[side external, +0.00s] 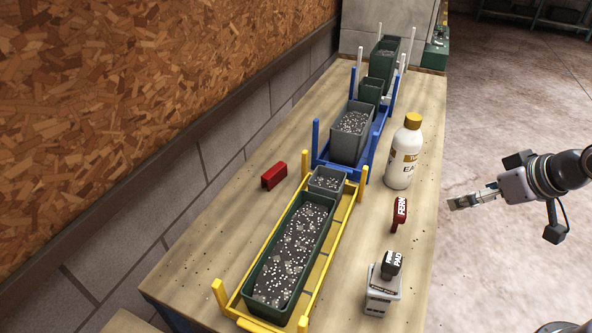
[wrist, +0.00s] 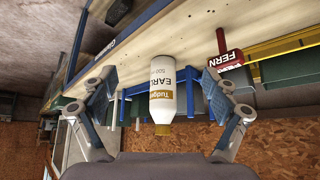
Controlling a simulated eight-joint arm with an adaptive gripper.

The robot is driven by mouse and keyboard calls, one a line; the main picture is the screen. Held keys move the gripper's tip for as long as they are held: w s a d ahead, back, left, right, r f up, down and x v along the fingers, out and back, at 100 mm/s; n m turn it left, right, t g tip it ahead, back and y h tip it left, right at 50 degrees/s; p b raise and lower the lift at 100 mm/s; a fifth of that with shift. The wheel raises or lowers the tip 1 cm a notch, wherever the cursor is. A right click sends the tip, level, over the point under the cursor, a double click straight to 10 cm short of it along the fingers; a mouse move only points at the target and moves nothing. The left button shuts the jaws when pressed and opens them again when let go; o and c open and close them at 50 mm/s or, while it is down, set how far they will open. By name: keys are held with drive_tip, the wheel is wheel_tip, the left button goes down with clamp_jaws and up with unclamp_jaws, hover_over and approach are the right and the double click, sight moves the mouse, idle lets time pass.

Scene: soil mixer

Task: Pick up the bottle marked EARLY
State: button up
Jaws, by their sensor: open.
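The white bottle (side external: 401,165) with a gold cap and a label reading "EA…" stands upright near the right edge of the table. In the wrist view the bottle (wrist: 163,90) appears upside down, its label reading "EARL…", centred between my fingers. My gripper (side external: 468,201) is open and empty, off the table's right edge, to the right of the bottle and apart from it. In the wrist view both fingers of my gripper (wrist: 158,85) are spread wide, one on each side of the bottle.
A red FERN stamp (side external: 399,214) stands just in front of the bottle. A grey block with a black-handled stamp (side external: 383,290) is nearer. Yellow (side external: 219,296) and blue (side external: 316,142) racks hold soil bins to the left. Space right of the table is clear.

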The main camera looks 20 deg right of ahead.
wheel_tip(320, 180, up, 8)
drive_tip(key=m+g+h, duration=0.1)
drive_tip(key=m+g, duration=0.2)
hover_over(413, 135)
drive_tip(key=s, duration=0.2)
drive_tip(key=shift+s+a, duration=0.1)
drive_tip(key=shift+a, duration=0.15)
drive_tip(key=shift+w+f, duration=0.2)
drive_tip(key=shift+f, duration=0.1)
drive_tip(key=x, duration=0.4)
drive_tip(key=shift+w+d+f, duration=0.1)
drive_tip(key=shift+f, duration=0.15)
drive_tip(key=shift+d+x, duration=0.1)
drive_tip(key=shift+x, duration=1.25)
drive_tip(key=shift+d+x, duration=0.15)
drive_tip(key=shift+x, duration=1.2)
drive_tip(key=shift+r, duration=0.1)
drive_tip(key=c, duration=1.8)
